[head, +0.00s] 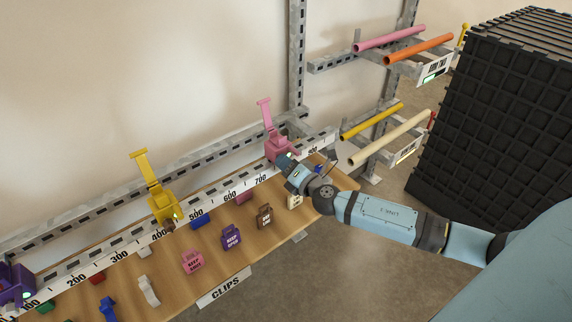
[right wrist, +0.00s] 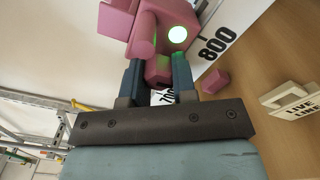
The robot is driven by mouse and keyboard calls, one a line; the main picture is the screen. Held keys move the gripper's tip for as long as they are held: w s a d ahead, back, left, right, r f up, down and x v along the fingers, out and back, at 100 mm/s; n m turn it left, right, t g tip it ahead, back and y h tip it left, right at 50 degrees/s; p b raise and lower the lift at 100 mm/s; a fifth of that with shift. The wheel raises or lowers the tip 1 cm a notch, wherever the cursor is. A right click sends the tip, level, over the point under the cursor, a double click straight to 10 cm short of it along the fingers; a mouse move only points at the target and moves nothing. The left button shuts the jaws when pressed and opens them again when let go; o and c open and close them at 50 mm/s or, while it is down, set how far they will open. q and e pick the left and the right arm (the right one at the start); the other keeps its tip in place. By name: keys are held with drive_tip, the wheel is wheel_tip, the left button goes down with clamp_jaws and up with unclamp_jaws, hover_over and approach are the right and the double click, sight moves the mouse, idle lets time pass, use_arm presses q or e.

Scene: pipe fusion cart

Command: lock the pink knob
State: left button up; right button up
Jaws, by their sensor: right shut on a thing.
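The pink clamp (head: 279,148) stands on the white ruler rail near its far right end, with its lever arm (head: 265,113) pointing up. In the right wrist view the clamp body (right wrist: 165,27) fills the top and shows a lit green round spot. My right gripper (head: 287,160) is at the front of this clamp. Its two fingers are shut on the pink knob (right wrist: 158,69), which sits between them in the right wrist view. The fingers partly hide the knob, and the gripper hides it in the head view. My left gripper is not in view.
A yellow clamp (head: 163,204) and a purple clamp (head: 15,284) stand farther left on the rail. The wooden shelf (head: 215,262) below holds several tags and small blocks. Racks with coloured pipes (head: 390,38) and a black crate (head: 490,110) stand at right.

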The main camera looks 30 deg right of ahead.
drive_tip(key=o, duration=0.9)
drive_tip(key=s, duration=0.4)
drive_tip(key=s+b, duration=0.1)
drive_tip(key=s, duration=0.4)
drive_tip(key=s+d+b, duration=0.1)
drive_tip(key=s, duration=0.3)
drive_tip(key=shift+s, duration=0.4)
